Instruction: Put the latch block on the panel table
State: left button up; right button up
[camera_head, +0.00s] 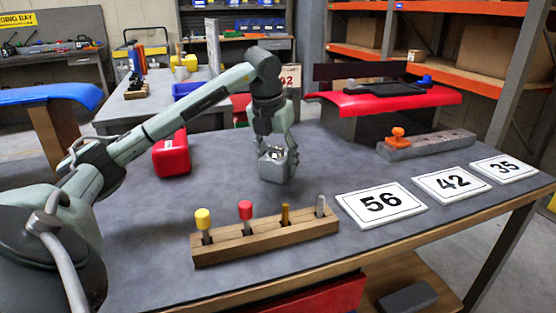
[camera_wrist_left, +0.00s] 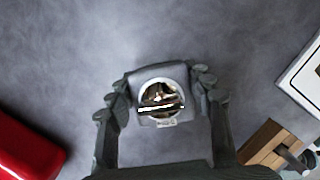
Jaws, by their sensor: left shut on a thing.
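My left gripper (camera_head: 276,166) points down over the middle of the grey-topped table (camera_head: 240,210). It is shut on a small grey block, which looks like the latch block (camera_head: 273,166). In the left wrist view the block (camera_wrist_left: 160,84) has a round white-rimmed face with a dark inside and sits between the two fingers of the left gripper (camera_wrist_left: 162,100). The block is over or close to the bare tabletop. I cannot tell if it touches. My right gripper is out of view.
A wooden rack (camera_head: 265,238) with several coloured-top pins stands in front. White number plates 56 (camera_head: 381,204), 42 (camera_head: 450,184) and 35 (camera_head: 504,169) lie to the right. A red box (camera_head: 171,155) is at left. A grey bar (camera_head: 428,145) with an orange knob lies back right.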

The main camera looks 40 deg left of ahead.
aim_at(274, 157)
pick_arm(q)
jog(key=o, duration=1.3)
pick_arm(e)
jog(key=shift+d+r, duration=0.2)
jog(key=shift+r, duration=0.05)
pick_arm(q)
jog(key=shift+r, duration=0.45)
jog(key=p+v, duration=0.1)
jog(key=v, duration=0.6)
jog(key=shift+r, duration=0.1)
jog(key=p+v, duration=0.1)
jog(key=v, duration=0.2)
jog(key=shift+s+r, duration=0.15)
jog(key=shift+r, duration=0.15)
jog(key=shift+s+r, duration=0.1)
jog(key=shift+r, duration=0.1)
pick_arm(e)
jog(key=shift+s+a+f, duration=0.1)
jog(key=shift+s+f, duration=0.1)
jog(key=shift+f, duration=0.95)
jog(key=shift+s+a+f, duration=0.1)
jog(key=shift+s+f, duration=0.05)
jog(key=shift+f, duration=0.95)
